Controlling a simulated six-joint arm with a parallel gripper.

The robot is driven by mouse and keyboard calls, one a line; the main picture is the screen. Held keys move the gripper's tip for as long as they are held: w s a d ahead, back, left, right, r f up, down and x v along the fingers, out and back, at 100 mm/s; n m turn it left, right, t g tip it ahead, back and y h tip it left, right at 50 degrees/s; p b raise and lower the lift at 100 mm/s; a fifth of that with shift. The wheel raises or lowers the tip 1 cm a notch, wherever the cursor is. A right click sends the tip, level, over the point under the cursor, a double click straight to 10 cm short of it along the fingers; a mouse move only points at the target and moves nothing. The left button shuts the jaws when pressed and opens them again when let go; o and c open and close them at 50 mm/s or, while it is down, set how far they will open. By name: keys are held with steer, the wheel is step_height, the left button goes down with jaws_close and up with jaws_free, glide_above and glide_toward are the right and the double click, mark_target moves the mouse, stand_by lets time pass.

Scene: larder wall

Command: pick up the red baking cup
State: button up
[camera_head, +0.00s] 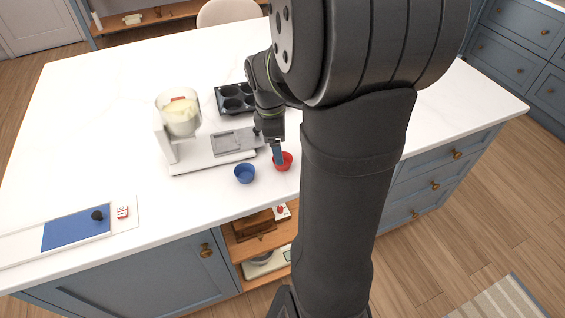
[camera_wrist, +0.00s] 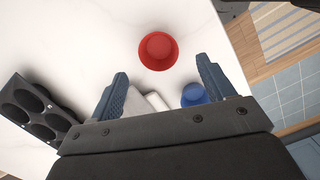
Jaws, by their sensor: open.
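The red baking cup (camera_head: 284,163) stands upright on the white countertop, right of the blue cup. In the wrist view the red cup (camera_wrist: 158,51) is ahead of my fingertips, roughly centred between them. My gripper (camera_head: 278,153) is over or beside the red cup in the head view, and its finger overlaps the cup's left part there. In the wrist view my gripper (camera_wrist: 163,82) has its two blue fingers wide apart with nothing held between them. Whether a finger touches the cup cannot be told.
A blue cup (camera_head: 244,173) stands close left of the red one. A white appliance (camera_head: 168,150) with a clear bowl and a dark muffin tin (camera_head: 234,104) are behind. The counter's front edge (camera_head: 232,216) is near. A blue board (camera_head: 77,229) lies far left.

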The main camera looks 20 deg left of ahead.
steer(key=f, duration=0.5)
steer(key=shift+w+d, duration=0.25)
steer(key=shift+d, duration=0.1)
steer(key=shift+c, duration=0.4)
steer(key=c, duration=0.9)
